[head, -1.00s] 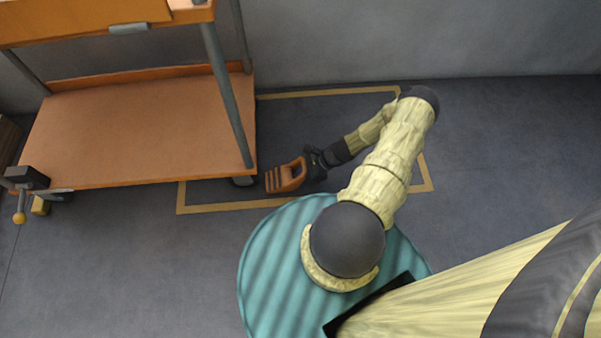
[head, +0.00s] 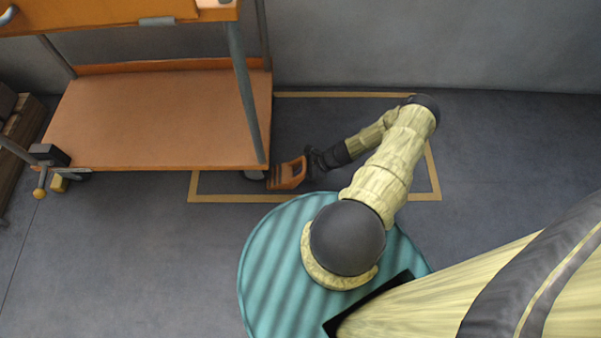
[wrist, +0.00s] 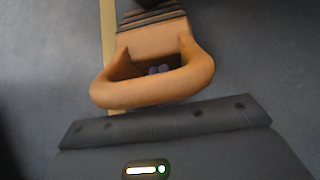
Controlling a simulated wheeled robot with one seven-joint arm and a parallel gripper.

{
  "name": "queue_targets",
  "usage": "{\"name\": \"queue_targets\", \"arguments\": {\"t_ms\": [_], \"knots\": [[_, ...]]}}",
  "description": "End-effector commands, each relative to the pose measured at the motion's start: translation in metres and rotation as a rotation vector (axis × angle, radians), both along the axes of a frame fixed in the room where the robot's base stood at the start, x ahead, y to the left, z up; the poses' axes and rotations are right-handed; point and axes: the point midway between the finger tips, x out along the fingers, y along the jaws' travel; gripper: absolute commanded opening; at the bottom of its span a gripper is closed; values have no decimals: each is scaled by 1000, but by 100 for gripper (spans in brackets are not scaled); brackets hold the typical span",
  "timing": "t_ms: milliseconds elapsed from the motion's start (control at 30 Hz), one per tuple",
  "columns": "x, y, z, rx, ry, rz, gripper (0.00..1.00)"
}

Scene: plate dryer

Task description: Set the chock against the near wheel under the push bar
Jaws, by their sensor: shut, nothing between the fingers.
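The orange chock (head: 287,174), with a ridged ramp and a loop handle, lies on the floor just right of the cart's near right wheel (head: 254,175). Its ridged end faces the wheel; from the head I cannot tell whether they touch. My gripper (head: 313,165) is at the handle end. In the wrist view the chock (wrist: 150,42) points away from me, and the shut fingertips (wrist: 158,70) show inside the handle loop, with nothing pinched between them. A dark shape at the top edge there may be the wheel. I cannot clearly make out the push bar.
The orange cart (head: 150,120) stands against the back wall, its lower shelf empty. Yellow tape (head: 235,198) outlines a floor rectangle around my arm. A lever with a yellow knob (head: 40,193) and a yellow block (head: 59,184) are at the cart's left. Floor in front is clear.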

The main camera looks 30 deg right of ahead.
Motion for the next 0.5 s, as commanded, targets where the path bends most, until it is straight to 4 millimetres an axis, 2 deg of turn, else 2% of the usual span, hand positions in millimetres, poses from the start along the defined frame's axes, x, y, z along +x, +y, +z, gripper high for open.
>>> {"name": "queue_targets", "arguments": {"t_ms": [167,300,333,500], "knots": [[-5,-14,0,1,-1,2,0],[-13,-37,0,-5,-1,0,0],[-16,-41,12,-4,-1,-1,0],[-28,-61,37,-3,0,0,0]]}}
